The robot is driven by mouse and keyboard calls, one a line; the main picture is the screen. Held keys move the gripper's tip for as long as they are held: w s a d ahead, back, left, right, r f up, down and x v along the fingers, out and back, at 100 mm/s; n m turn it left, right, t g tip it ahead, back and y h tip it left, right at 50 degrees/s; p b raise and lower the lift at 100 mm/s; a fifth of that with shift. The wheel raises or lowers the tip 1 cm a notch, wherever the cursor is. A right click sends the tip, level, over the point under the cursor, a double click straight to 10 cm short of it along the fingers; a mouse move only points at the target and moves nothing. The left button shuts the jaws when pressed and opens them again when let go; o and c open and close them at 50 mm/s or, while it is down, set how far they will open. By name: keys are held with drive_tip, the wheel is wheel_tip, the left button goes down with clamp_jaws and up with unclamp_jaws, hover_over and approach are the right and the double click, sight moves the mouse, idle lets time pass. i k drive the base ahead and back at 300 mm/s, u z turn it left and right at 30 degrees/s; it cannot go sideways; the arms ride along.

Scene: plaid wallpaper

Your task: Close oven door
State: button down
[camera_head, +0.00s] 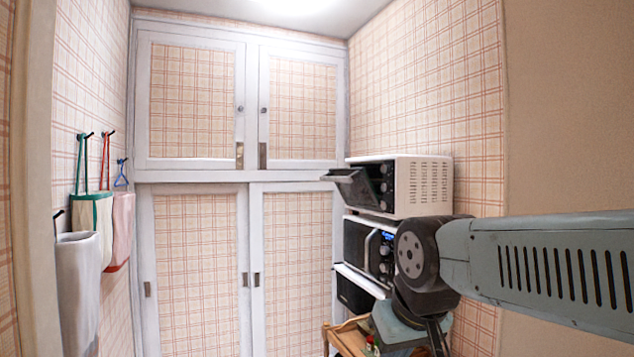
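A white toaster oven (420,187) stands at the top of a stack of appliances by the right wall. Its dark oven door (355,190) hangs open on the left side, tilted outward toward the cupboards. Control knobs show on the oven's front beside the opening. My arm reaches in from the right edge and bends downward in front of the lower appliances. The arm's joint is below the oven and apart from the door. My gripper is not visible; the end of the arm runs out of the bottom of the picture.
A microwave (368,248) sits under the oven, with another dark appliance (354,293) below it. A wooden cart (347,336) is at the bottom. Cupboards (243,90) fill the back wall. Bags (93,222) hang on the left wall. The space left of the oven door is clear.

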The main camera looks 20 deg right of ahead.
sight(349, 192)
drive_tip(key=u, duration=0.1)
drive_tip(key=i, duration=1.4)
drive_tip(key=u, duration=0.1)
